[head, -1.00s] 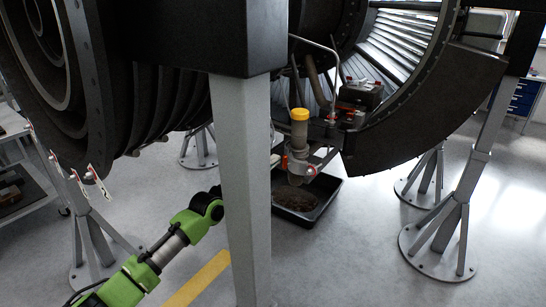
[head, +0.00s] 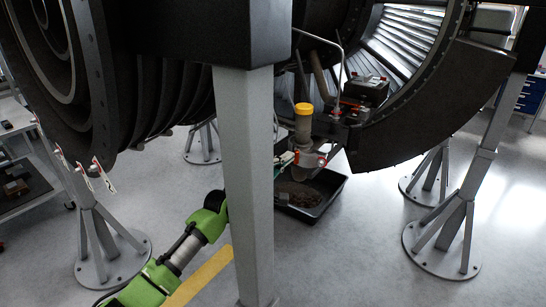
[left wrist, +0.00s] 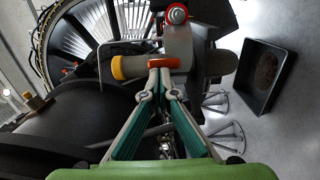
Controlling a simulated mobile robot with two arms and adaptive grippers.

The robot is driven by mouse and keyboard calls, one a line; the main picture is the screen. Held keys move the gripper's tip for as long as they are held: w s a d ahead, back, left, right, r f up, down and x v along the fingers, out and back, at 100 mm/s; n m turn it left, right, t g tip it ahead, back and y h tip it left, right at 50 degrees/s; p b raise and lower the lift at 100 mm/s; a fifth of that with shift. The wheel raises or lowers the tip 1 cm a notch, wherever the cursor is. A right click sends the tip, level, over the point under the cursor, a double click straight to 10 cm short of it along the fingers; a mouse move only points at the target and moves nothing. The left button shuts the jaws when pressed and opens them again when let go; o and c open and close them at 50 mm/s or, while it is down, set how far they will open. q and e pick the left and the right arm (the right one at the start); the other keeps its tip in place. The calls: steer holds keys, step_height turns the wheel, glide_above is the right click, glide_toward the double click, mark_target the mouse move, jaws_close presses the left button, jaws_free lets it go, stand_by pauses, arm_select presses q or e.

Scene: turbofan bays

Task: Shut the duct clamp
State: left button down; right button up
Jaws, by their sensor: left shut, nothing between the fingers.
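The duct with a yellow cap (head: 303,108) stands upright below the engine. It also shows in the left wrist view, lying across the picture with its yellow end (left wrist: 117,68) to the left. A grey clamp body with a red part (head: 322,160) sits at its lower end. In the left wrist view an orange-red piece (left wrist: 163,61) lies right at my fingertips. My left gripper (left wrist: 160,73) is shut and empty, its tips at or touching that piece; I cannot tell which. In the head view the post hides most of its wrist. My right gripper is not in view.
A grey post (head: 243,180) stands in front of my left arm. A black tray (head: 315,212) lies on the floor below the duct; it also shows in the wrist view (left wrist: 285,62). Engine casings and stands (head: 440,245) flank the gap. Floor at the front right is clear.

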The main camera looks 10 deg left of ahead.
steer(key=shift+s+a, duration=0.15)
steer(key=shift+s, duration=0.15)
